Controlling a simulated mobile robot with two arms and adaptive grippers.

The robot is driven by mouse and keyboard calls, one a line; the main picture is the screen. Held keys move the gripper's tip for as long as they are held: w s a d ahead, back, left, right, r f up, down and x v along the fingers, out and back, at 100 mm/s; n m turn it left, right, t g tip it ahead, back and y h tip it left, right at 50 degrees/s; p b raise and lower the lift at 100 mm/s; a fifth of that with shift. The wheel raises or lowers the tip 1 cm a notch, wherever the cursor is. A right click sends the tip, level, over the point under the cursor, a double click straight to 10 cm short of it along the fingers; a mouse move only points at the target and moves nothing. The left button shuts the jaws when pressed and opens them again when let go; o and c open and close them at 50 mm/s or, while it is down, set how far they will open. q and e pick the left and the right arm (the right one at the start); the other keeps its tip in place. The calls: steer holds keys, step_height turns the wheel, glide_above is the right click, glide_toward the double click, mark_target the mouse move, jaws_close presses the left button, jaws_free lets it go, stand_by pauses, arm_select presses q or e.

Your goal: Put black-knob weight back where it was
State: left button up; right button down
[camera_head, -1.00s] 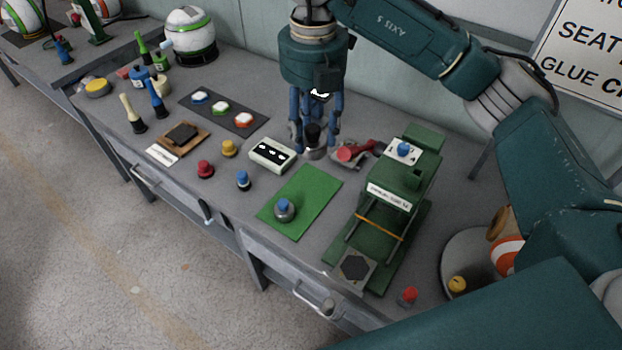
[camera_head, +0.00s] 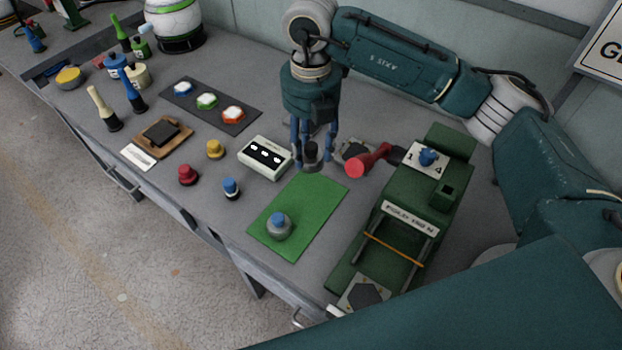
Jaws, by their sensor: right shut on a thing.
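My right gripper (camera_head: 313,163) points straight down with its blue fingers closed around the black-knob weight (camera_head: 311,157). The weight has a black knob on a grey metal base and is upright. It is at the far edge of the green mat (camera_head: 310,208), just right of the white box with dark windows. Whether its base touches the table or mat is hard to tell. A similar grey weight with a blue knob (camera_head: 278,226) stands on the near part of the mat. My left gripper is not in view.
The white box (camera_head: 266,156) is left of the gripper. Red (camera_head: 188,174), yellow (camera_head: 214,148) and blue (camera_head: 231,188) knobbed pieces stand further left. The mat's middle is clear.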

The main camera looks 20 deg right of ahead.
steer(key=f, duration=0.5)
steer(key=f+p, duration=0.1)
steer(key=f, duration=0.2)
steer(key=shift+w+d+f, duration=0.1)
steer(key=shift+w+f, duration=0.1)
steer(key=shift+w, duration=0.05)
steer(key=shift+f, duration=0.4)
step_height(320, 180, down, 3)
steer(key=shift+f+p, duration=0.15)
steer(key=shift+p, duration=0.35)
steer(key=shift+f, duration=0.2)
steer(key=c, duration=1)
jaws_free()
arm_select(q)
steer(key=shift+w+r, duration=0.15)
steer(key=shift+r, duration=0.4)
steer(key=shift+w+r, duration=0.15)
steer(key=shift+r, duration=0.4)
arm_select(e)
steer(key=shift+r, duration=0.1)
